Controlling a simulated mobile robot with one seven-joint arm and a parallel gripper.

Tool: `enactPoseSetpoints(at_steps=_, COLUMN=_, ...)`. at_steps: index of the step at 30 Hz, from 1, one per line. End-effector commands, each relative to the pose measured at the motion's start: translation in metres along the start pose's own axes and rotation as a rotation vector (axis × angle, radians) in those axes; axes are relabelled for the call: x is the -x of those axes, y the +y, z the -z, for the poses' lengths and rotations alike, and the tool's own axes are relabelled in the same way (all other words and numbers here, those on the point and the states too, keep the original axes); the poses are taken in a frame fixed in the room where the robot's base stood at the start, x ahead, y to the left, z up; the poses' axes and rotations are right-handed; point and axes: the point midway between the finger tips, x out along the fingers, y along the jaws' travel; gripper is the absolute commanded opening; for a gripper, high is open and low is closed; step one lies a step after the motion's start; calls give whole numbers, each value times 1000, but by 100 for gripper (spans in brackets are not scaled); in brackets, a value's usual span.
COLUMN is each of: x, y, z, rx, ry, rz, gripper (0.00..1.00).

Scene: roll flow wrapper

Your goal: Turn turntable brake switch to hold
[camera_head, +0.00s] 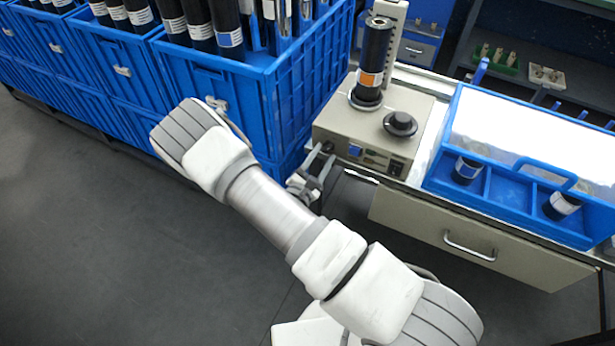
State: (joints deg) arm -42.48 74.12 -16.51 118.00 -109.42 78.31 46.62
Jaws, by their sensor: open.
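The turntable unit (332,120) is a beige box on the bench, with a black roll (375,50) with an orange and white label standing on its top. A round black knob (400,124) sits on the top to the right. The front panel carries a dark round control (328,147) at the left, a small blue part (354,150), and a black switch-like part (396,168) at the right. Which one is the brake switch, and its setting, I cannot tell. My gripper (322,161) is open and empty, just in front of the panel's left end; contact is unclear.
Blue crates (280,115) with black rolls stand close to the left of the unit. A blue divided tray (478,208) with rolls is on the bench at right, above a drawer (440,232). The floor (120,260) at front left is clear.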

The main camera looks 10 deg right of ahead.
Motion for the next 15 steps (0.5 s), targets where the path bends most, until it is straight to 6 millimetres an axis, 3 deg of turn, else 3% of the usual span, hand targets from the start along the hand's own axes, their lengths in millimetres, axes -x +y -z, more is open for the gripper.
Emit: enactPoseSetpoints(at_steps=15, x=119, y=1, z=0, rx=1, ry=4, rz=-3, gripper=46)
